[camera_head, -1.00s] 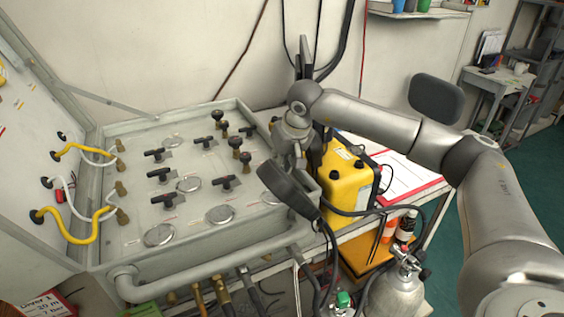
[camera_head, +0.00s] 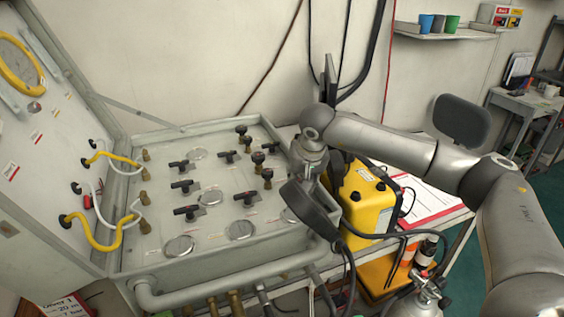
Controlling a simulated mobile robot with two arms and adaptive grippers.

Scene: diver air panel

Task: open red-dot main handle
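The open grey panel case (camera_head: 262,240) holds several black T-shaped handles, among them one at the front left (camera_head: 186,211), one at the front middle (camera_head: 245,198) and one at the back left (camera_head: 178,165). A red dot is too small to make out, so I cannot tell which handle is the red-dot one. My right arm reaches in from the right, with its wrist over the panel's right end. The dark part at the wrist, which looks like my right gripper (camera_head: 328,86), points up; its finger opening is unclear. No handle is seen in its grasp. My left gripper is out of view.
A dark handset-like thing (camera_head: 312,208) with a cable sits at the panel's right corner, below my wrist. A yellow box (camera_head: 368,208) stands just right of the panel. Yellow hoses (camera_head: 92,238) loop at the left. A grey pipe (camera_head: 225,283) runs along the front.

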